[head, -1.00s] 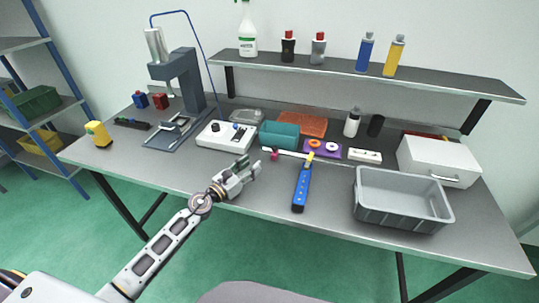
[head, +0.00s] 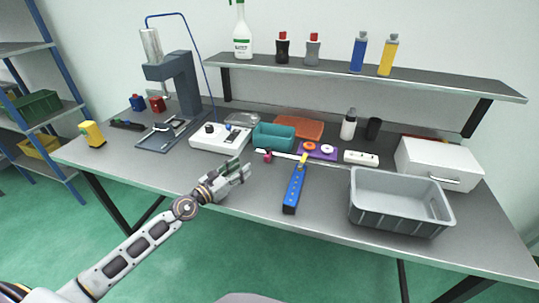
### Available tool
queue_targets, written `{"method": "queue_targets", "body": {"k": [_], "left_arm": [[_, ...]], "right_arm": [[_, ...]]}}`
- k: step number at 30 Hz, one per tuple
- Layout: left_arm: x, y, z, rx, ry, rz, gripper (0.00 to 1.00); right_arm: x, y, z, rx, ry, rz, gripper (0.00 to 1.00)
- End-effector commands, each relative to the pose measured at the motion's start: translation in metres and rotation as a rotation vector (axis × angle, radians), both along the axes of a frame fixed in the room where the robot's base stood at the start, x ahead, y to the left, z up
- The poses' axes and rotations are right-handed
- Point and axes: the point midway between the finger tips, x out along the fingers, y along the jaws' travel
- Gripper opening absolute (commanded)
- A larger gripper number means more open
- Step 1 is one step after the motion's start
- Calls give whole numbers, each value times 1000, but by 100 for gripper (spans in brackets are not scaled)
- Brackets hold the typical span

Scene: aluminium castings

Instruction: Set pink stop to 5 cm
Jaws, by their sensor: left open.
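The pink stop (head: 267,156) is a small dark-pink block at the left end of a thin white rail (head: 310,161) lying across the bench. Any scale marks on the rail are too small to read. My left gripper (head: 246,172) is open and empty, above the bench to the lower left of the pink stop and apart from it in the picture. My right gripper is not in view.
A blue bar with a yellow end (head: 294,188) lies in front of the rail. A teal bin (head: 273,138) and a purple tray (head: 313,155) are behind it. A grey crate (head: 400,222) stands to the right. The bench front left of the blue bar is clear.

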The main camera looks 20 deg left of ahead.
Motion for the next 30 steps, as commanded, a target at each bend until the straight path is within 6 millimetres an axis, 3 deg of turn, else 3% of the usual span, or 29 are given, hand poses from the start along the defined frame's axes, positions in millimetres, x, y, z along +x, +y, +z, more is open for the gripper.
{"method": "queue_targets", "body": {"k": [20, 30], "left_arm": [[-1, 3, 1, 6, -3, -7, 41], [10, -2, 2, 4, -3, -6, 41]], "right_arm": [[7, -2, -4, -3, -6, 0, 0], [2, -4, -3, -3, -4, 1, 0]]}}
